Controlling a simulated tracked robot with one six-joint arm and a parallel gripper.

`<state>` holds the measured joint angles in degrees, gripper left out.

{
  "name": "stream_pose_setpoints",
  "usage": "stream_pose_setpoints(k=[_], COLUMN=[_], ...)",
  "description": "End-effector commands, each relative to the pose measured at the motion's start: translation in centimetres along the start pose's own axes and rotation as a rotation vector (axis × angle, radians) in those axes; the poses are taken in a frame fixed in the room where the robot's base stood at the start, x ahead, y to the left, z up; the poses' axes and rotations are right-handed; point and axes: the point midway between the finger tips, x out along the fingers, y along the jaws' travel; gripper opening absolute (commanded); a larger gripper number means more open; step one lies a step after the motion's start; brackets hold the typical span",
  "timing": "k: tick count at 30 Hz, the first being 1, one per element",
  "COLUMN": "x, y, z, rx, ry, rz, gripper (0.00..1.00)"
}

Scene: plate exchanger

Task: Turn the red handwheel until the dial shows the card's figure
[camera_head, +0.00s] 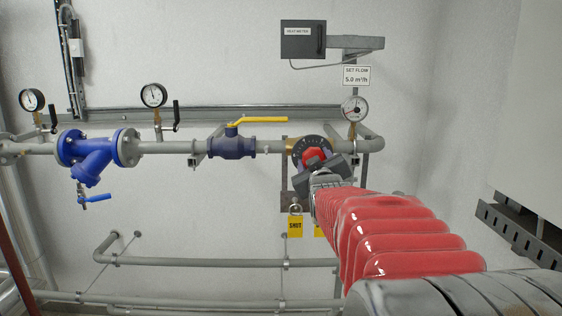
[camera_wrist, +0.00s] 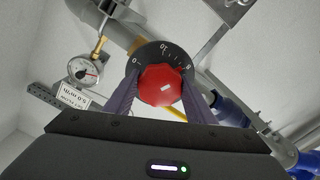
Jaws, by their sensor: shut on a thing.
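The red handwheel (camera_head: 314,156) sits in front of a dark round scale plate on the grey pipe, right of centre in the head view. My gripper (camera_head: 322,172) is on it from the front right. In the wrist view the handwheel (camera_wrist: 163,85) lies between my two dark fingers, and my gripper (camera_wrist: 163,100) is shut on it. The dark scale plate (camera_wrist: 150,52) shows behind it. The card (camera_head: 356,75) reads "SET FLOW 5.0 m³/h". The round dial (camera_head: 355,108) hangs below the card; its needle is too small to read. It also shows in the wrist view (camera_wrist: 83,70).
A blue valve with a yellow lever (camera_head: 233,146) and a blue strainer (camera_head: 97,150) stand on the same pipe to the left. Two gauges (camera_head: 153,95) rise above it. A yellow "SHUT" tag (camera_head: 295,226) hangs below the handwheel. Lower pipes (camera_head: 220,262) run along the wall.

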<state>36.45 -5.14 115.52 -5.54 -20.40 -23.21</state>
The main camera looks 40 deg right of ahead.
Motion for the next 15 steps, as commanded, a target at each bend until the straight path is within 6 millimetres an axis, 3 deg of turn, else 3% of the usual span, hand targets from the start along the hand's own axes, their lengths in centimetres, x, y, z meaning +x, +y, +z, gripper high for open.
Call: stream_pose_setpoints(k=[14, 15], x=[-0.01, -0.01], y=[-0.16, -0.17], z=[-0.49, -0.48], rx=[-0.021, -0.021], ry=[0.009, 0.009], rz=[-0.002, -0.002], gripper=[0.27, 0.52])
